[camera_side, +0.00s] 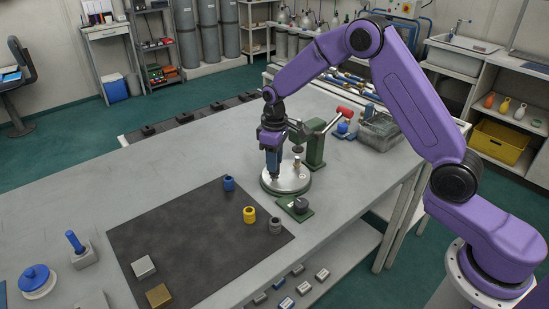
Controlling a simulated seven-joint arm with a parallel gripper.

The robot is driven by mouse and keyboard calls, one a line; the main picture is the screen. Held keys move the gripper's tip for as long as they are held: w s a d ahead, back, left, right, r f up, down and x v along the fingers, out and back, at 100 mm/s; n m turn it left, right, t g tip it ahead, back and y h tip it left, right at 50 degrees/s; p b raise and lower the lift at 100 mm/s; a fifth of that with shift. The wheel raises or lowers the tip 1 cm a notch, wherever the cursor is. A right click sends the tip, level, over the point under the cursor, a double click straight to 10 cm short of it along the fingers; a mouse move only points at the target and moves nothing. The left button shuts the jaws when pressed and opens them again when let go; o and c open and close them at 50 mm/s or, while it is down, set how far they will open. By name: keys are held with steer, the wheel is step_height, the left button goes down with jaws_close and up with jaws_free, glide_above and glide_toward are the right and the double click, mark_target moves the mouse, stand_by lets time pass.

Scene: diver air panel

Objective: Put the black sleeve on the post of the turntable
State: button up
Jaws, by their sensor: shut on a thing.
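The turntable (291,186) is a round pale disc with a green rim, at the back edge of the dark mat. A short upright post (297,161) stands on its far side, under the overhanging arm of a green stand (315,150). My gripper (273,178) points down at the left part of the disc, left of the post. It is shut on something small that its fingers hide. A dark grey sleeve (275,226) stands at the mat's right edge; it is the darkest sleeve I can make out, and I cannot tell if it is the black one.
A yellow sleeve (249,215) and a blue sleeve (229,184) stand on the mat (190,240). A green block with a black knob (301,205) sits in front of the turntable. Metal blocks (143,266) and a blue peg (75,241) are at left. The mat's middle is clear.

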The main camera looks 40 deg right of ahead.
steer(key=shift+f, duration=0.4)
stand_by(0.5)
steer(key=o, duration=1.4)
steer(key=shift+o, duration=0.2)
steer(key=shift+r, duration=0.1)
step_height(320, 180, up, 7)
steer(key=shift+r, duration=0.2)
stand_by(0.4)
